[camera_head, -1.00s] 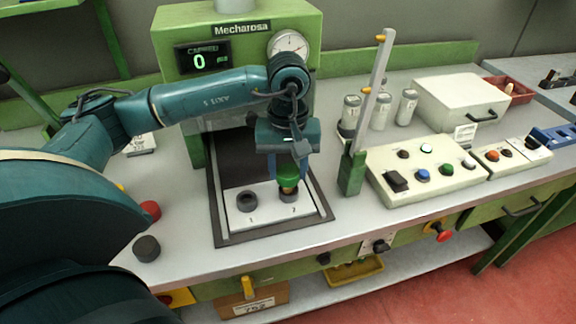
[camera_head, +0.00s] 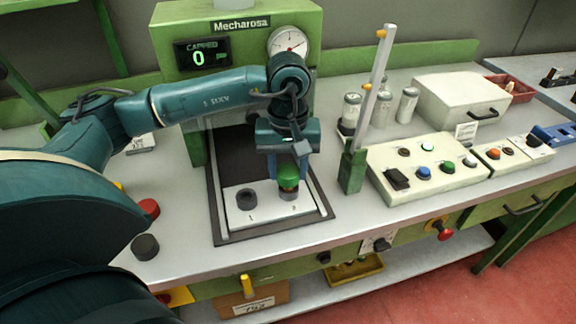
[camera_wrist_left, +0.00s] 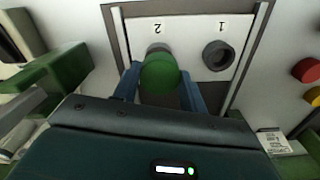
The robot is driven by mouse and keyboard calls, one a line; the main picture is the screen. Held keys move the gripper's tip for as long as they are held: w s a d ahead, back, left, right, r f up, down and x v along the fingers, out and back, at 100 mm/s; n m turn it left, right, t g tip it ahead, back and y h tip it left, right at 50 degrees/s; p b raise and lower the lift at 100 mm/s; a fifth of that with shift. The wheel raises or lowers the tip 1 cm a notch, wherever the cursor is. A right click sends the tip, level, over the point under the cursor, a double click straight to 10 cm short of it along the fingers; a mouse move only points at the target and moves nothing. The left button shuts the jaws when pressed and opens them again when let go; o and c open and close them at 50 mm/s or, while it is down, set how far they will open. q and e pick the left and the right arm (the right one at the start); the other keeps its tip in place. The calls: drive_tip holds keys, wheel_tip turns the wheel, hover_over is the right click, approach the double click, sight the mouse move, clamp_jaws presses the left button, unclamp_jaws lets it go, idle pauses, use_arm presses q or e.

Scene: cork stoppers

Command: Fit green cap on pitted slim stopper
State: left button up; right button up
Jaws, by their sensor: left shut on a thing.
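My left gripper (camera_head: 288,178) points down over socket 2 of the white plate (camera_head: 262,219) in the press. It is shut on the green cap (camera_head: 287,170), which also shows between the blue fingers in the left wrist view (camera_wrist_left: 160,74). The cap is directly above the grey holder of socket 2 (camera_head: 289,196). A little tan stopper (camera_head: 289,188) shows just under the cap; its pits and most of its body are hidden. I cannot tell how far the cap sits over it. Socket 1 (camera_head: 246,199) looks empty. My right gripper is out of view.
The green press (camera_head: 235,22) stands behind, its display reading 0. A green post with a grey upright (camera_head: 353,170) stands close right of the gripper. A button panel (camera_head: 424,172) is further right. A dark cylinder (camera_head: 145,247) and red knob (camera_head: 149,208) are at left.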

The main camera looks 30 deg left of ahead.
sight(287, 171)
use_arm(q)
drive_tip(key=shift+f+b, duration=0.45)
drive_tip(key=shift+b, duration=0.05)
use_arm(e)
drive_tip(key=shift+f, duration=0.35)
use_arm(q)
drive_tip(key=o, duration=1)
drive_tip(key=shift+o, duration=0.2)
drive_tip(key=shift+w+r, duration=0.1)
drive_tip(key=shift+r, duration=0.7)
wheel_tip(287, 171, up, 12)
drive_tip(key=shift+f, duration=0.15)
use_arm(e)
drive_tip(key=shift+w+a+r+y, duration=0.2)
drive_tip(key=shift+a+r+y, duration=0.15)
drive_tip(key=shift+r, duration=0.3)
use_arm(q)
drive_tip(key=shift+s+f, duration=0.1)
drive_tip(key=shift+s, duration=0.1)
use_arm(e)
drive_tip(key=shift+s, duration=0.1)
